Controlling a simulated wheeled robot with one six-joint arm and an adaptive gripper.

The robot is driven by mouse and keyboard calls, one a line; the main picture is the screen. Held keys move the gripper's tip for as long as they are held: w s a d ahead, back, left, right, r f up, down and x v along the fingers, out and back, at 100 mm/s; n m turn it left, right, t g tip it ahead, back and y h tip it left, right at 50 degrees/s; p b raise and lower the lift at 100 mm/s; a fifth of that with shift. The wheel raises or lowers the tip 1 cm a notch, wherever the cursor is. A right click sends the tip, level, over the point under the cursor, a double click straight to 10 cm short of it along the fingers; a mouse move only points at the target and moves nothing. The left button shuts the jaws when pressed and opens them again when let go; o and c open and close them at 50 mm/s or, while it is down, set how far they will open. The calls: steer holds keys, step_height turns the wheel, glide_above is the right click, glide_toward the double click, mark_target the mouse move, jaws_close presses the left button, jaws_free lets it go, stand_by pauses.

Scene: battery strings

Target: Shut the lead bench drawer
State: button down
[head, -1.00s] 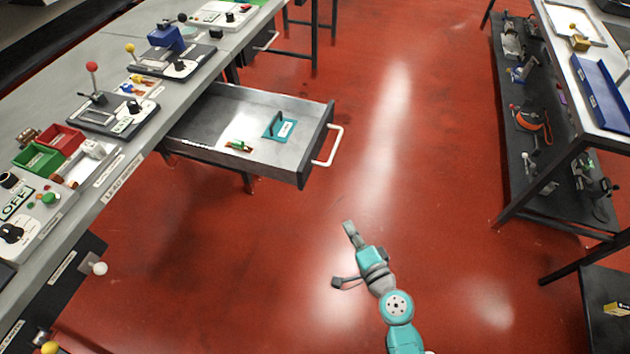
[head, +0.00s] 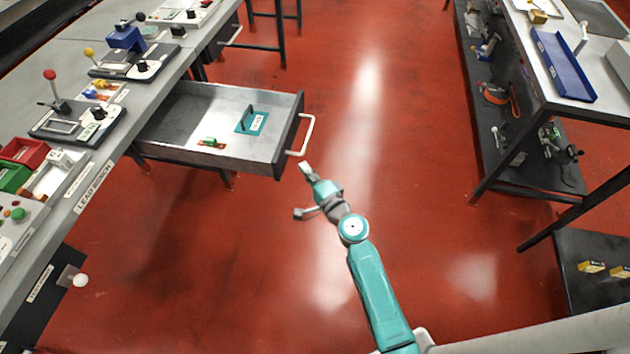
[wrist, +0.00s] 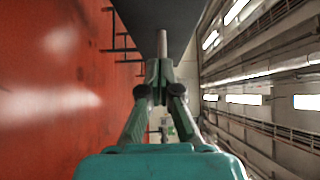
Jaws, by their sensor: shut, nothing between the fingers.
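The lead bench drawer (head: 180,128) stands pulled well out from the bench labelled LEAD BENCH (head: 95,187) in the head view. Its dark front (head: 291,137) faces right and carries a pale bar handle (head: 308,135). My gripper (head: 304,167) is shut and empty. In the head picture its tip appears just below the handle's lower end; I cannot tell whether it touches. The wrist view shows the shut fingers (wrist: 162,45) pointing at a dark grey panel (wrist: 150,18), which looks like the drawer front.
In the drawer lie a teal labelled item (head: 250,121) and a small green-and-brown part (head: 211,142). Panels with levers and knobs stand on the bench top. A shelved bench (head: 510,110) with a blue tray (head: 562,65) is at the right. Red floor (head: 390,150) between is clear.

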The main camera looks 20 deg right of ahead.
mark_target(284, 158)
steer(key=shift+w+a, duration=1.55)
steer(key=shift+a, duration=0.15)
